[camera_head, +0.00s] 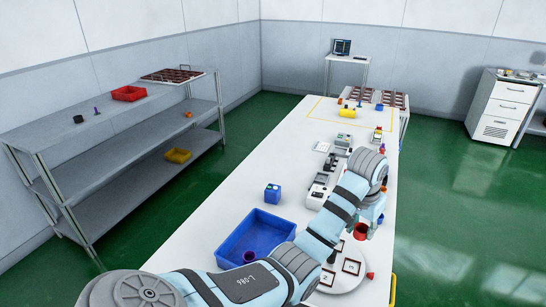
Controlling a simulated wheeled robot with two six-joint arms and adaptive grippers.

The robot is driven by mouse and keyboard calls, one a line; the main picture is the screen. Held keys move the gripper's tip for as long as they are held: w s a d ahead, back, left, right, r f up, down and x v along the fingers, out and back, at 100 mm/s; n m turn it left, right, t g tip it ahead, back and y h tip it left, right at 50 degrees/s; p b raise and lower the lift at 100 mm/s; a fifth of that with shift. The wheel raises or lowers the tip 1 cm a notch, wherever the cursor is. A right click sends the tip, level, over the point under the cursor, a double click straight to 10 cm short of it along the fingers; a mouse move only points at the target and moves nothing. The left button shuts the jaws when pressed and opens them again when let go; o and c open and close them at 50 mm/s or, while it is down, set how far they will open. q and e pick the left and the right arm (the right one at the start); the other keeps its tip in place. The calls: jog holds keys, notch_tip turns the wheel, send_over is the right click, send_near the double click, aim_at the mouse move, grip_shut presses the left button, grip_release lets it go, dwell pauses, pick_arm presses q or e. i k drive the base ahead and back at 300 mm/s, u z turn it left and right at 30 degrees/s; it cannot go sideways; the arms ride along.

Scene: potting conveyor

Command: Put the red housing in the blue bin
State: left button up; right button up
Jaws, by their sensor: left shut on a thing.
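The blue bin (224,246) stands on the white table at the lower left, partly covered by my left arm. A purple part (250,257) lies inside it. A red housing (360,232), small and cup-like, is at the fingers of my left gripper (366,226), above the near right part of the table. The left gripper is shut on it; its fingers are small and partly hidden by my wrist. The gripper is to the right of the bin, apart from it. My right gripper is not in view.
A round white plate (338,284) with square dark-framed pieces lies below the gripper. A small red part (371,275) is at its right. A blue box (272,194) stands behind the bin. Grey devices (319,190) line the table's middle. A shelf (115,122) stands at left.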

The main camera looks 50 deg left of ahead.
aim_at(266, 240)
jog(key=k, duration=1.2)
jog(key=u, duration=0.85)
jog(key=i, duration=1.1)
jog(key=z, duration=0.5)
